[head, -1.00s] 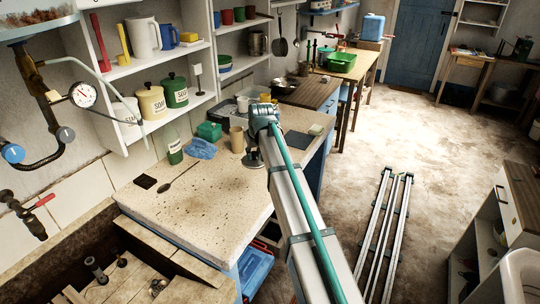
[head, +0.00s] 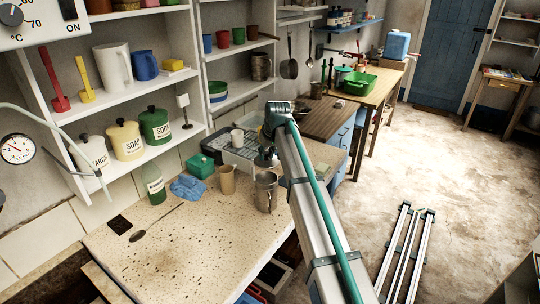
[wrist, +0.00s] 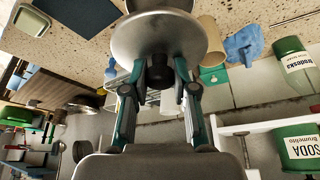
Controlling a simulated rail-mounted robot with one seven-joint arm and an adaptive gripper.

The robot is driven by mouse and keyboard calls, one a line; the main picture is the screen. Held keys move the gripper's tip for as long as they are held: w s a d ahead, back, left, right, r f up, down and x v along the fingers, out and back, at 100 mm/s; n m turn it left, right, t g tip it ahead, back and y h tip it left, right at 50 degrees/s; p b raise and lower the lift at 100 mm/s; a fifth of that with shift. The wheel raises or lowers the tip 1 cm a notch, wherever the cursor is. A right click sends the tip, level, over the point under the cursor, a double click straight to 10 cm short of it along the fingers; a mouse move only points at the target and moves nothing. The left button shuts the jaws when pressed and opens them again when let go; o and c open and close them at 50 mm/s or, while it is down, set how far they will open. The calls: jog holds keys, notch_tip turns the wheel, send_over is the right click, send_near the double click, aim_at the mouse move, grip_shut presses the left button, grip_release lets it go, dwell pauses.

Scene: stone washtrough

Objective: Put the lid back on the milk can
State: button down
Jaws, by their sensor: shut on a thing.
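My gripper (wrist: 156,88) is shut on the dark knob (wrist: 158,66) of the round metal lid (wrist: 152,38) in the wrist view. The lid's disc lies beyond the fingertips. Part of a metal body, likely the milk can (wrist: 165,4), shows past the lid at the top edge; the lid hides the rest. In the head view the milk can (head: 266,194) stands upright on the speckled worktop, with a handle at its side. My gripper (head: 266,150) and the lid (head: 265,162) are over the can there, the lid seeming just above its rim. The exact gap is unclear.
A tan cup (head: 227,180), a blue cloth (head: 188,188), a green box (head: 200,166) and a green bottle (head: 153,185) stand left of the can. A dish rack (head: 240,153) is behind. The worktop's front left (head: 170,255) is mostly clear.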

aim_at(267, 161)
jog(key=shift+s+a+f, duration=0.1)
jog(key=shift+s+f, duration=0.15)
jog(key=shift+f, duration=0.2)
jog(key=shift+f+b, duration=1.2)
jog(key=shift+f, duration=0.55)
jog(key=shift+w+f, duration=0.1)
jog(key=shift+f, duration=0.9)
jog(key=shift+f, duration=0.15)
dwell(0.8)
jog(key=shift+c, duration=1.8)
grip_release()
jog(key=shift+r+p, duration=1.9)
jog(key=shift+r, duration=1.65)
jog(key=shift+c, duration=0.2)
